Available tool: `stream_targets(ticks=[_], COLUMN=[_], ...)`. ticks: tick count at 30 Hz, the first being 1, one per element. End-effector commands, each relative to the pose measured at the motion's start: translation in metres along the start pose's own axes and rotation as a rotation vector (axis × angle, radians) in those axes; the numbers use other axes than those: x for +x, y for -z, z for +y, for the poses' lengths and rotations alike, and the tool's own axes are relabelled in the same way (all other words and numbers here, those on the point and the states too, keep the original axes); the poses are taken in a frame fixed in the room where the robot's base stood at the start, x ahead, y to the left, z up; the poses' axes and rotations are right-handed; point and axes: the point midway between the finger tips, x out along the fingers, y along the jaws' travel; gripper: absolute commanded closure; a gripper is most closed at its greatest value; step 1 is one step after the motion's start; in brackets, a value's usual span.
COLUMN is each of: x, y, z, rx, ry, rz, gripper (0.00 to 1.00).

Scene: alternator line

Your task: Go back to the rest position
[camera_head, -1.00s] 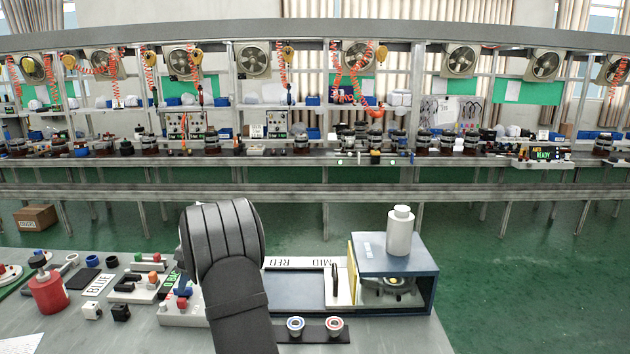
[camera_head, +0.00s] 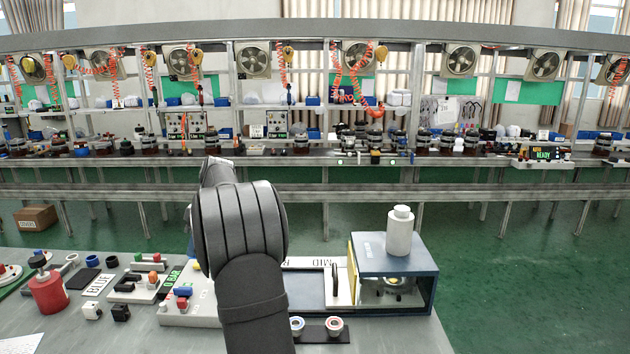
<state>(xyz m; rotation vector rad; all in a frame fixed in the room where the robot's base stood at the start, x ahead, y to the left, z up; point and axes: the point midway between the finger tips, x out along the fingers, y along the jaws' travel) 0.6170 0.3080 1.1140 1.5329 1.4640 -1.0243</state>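My dark grey arm rises from the bottom middle of the head view, over the bench (camera_head: 390,335). Its large ribbed joint fills the centre-left, and a further link reaches up and away behind it. My gripper is hidden behind the arm or out of sight, so its fingers do not show. I cannot see whether anything is held.
A blue open-fronted box (camera_head: 395,260) with a white cylinder (camera_head: 400,231) on top stands right of the arm. Left are a red canister (camera_head: 47,290), a button box (camera_head: 190,305) and small parts. Green floor (camera_head: 520,250) lies clear beyond; a conveyor line (camera_head: 450,192) runs behind.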

Motion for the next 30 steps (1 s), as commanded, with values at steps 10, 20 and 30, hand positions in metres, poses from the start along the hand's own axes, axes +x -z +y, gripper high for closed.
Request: stream_targets(ticks=[10, 20, 30], x=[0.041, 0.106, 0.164], y=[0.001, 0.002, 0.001], z=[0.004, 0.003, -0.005], rx=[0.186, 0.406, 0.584], ry=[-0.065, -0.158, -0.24], rz=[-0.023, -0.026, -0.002], gripper=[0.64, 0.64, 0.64])
